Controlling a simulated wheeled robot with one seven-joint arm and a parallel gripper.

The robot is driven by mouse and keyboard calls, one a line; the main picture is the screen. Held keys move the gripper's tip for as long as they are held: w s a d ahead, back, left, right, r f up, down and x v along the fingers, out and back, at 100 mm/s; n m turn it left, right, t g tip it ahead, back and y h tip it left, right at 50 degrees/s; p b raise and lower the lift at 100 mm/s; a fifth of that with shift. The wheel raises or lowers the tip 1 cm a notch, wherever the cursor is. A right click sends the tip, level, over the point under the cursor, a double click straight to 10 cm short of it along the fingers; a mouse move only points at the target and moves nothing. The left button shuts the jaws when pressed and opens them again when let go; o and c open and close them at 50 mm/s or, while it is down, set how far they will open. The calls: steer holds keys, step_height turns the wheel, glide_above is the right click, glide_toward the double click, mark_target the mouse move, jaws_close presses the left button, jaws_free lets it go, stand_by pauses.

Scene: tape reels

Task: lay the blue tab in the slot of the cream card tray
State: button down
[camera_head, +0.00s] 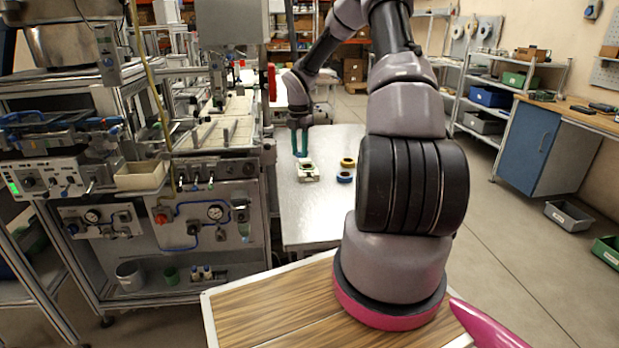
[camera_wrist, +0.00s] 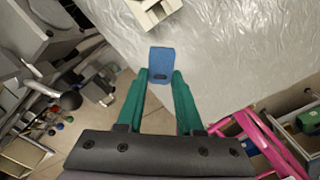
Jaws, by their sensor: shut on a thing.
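My gripper (camera_head: 300,152) has teal fingers and hangs over the silvery table in the head view. In the wrist view my gripper (camera_wrist: 161,80) is shut on the blue tab (camera_wrist: 161,61), a flat blue piece with a dark mark near its lower edge. The tab stands out past the fingertips. The cream card tray (camera_head: 309,173) lies on the table just below and right of the fingers in the head view. Part of the tray (camera_wrist: 150,10) shows at the top edge of the wrist view, apart from the tab; its slot is not clear.
A yellow tape reel (camera_head: 348,162) and a blue tape reel (camera_head: 344,178) lie right of the tray on the table (camera_head: 308,222). A machine bench (camera_head: 217,170) stands close along the table's left side. The table's front part is clear.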

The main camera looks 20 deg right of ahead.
steer(key=w+d+n, duration=0.2)
steer(key=d+n, duration=0.3)
steer(key=n, duration=0.3)
step_height(320, 180, down, 9)
steer(key=shift+w+a+f, duration=0.1)
steer(key=shift+f, duration=0.55)
steer(key=c, duration=0.6)
jaws_free()
steer(key=shift+o, duration=0.2)
